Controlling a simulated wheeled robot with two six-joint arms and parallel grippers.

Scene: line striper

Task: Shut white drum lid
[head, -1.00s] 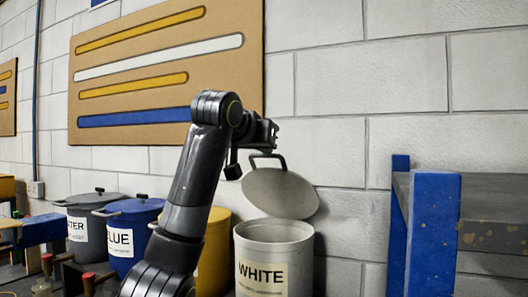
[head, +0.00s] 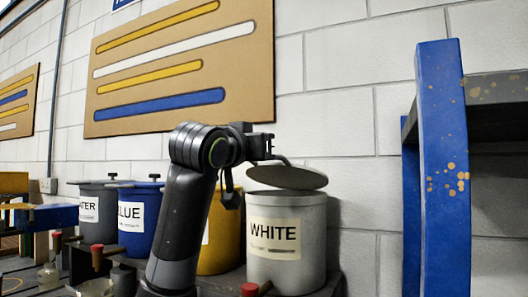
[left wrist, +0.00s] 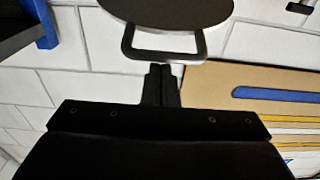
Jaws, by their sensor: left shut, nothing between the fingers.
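The white drum (head: 318,240) stands on a dark shelf with its WHITE label facing me. Its round grey lid (head: 295,178) sits above the rim, tilted and partly open, with a gap beneath it. My left gripper (head: 268,143) is shut and empty beside the upper side of the lid. In the left wrist view, the shut fingertips (left wrist: 163,70) are close to the lid's looped handle (left wrist: 204,42), with the lid disc (left wrist: 165,12) beyond it. I cannot tell whether they touch the handle. My right gripper is not in view.
The yellow drum (head: 222,240) is partly hidden behind my left arm. The blue drum (head: 140,235) and the water drum (head: 95,238) stand further left. A blue post (head: 443,220) of a rack rises at the right. A red-handled tool (head: 256,288) lies before the white drum.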

